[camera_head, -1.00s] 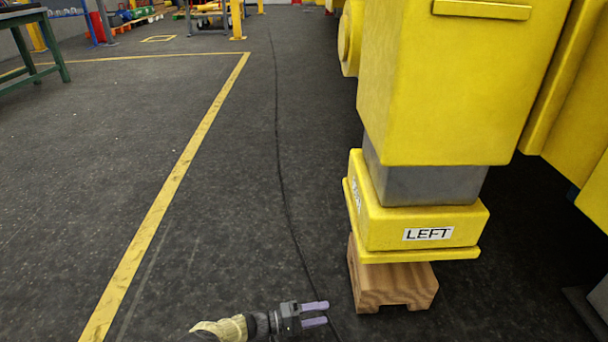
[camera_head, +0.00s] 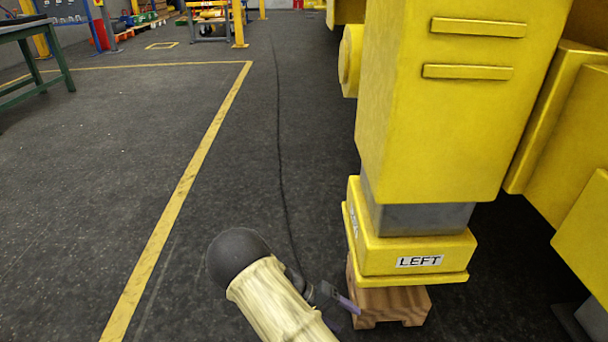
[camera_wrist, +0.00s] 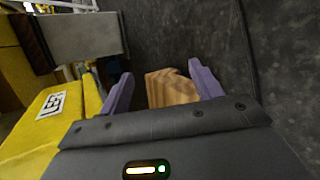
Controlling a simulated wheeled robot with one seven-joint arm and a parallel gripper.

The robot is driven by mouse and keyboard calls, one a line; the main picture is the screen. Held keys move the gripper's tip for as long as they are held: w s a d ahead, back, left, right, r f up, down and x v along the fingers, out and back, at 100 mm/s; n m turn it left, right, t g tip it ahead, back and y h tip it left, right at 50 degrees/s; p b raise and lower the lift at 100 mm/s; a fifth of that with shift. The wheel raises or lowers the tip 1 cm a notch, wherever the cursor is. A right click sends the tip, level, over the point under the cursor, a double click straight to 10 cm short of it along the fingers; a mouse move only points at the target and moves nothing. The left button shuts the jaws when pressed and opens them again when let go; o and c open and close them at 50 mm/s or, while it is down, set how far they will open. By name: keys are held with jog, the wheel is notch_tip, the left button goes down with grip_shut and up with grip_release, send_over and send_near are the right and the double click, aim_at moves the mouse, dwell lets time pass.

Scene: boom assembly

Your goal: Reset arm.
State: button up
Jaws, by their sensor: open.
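My gripper (camera_wrist: 160,88) is open in the wrist view, with its two purple fingers apart and nothing held between them. The wooden block (camera_wrist: 167,90) shows beyond and between the fingers; I cannot tell how far off it is. In the head view my gripper (camera_head: 343,304) is partly hidden behind my own arm, just left of the wooden block (camera_head: 390,304). The yellow foot labelled LEFT (camera_head: 400,249) stands on top of that block. The foot also shows at the left of the wrist view (camera_wrist: 40,120).
A large yellow machine leg (camera_head: 440,110) rises above the foot, with more yellow bodywork at the right. A dark cable (camera_head: 279,150) runs along the floor. A green table (camera_head: 30,50) stands far left. The floor left of the leg is clear, with a yellow line (camera_head: 190,170).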

jog(key=s+d+r+t+y+p, duration=0.2)
jog(key=s+r+y+p, duration=0.35)
jog(key=r, duration=0.95)
jog(key=s+d+r+t+y+p, duration=0.2)
jog(key=r+p, duration=0.7)
jog(key=r, duration=0.5)
jog(key=s+d+r+t+y+p, duration=0.3)
jog(key=r+p, duration=0.4)
jog(key=r, duration=0.8)
notch_tip(320, 180, up, 37)
jog(key=a+g+p, duration=0.1)
jog(key=p, duration=3.6)
jog(key=shift+a+m+g, duration=0.2)
jog(key=shift+m+g, duration=0.1)
jog(key=shift+f+y, duration=0.15)
jog(key=shift+y, duration=0.1)
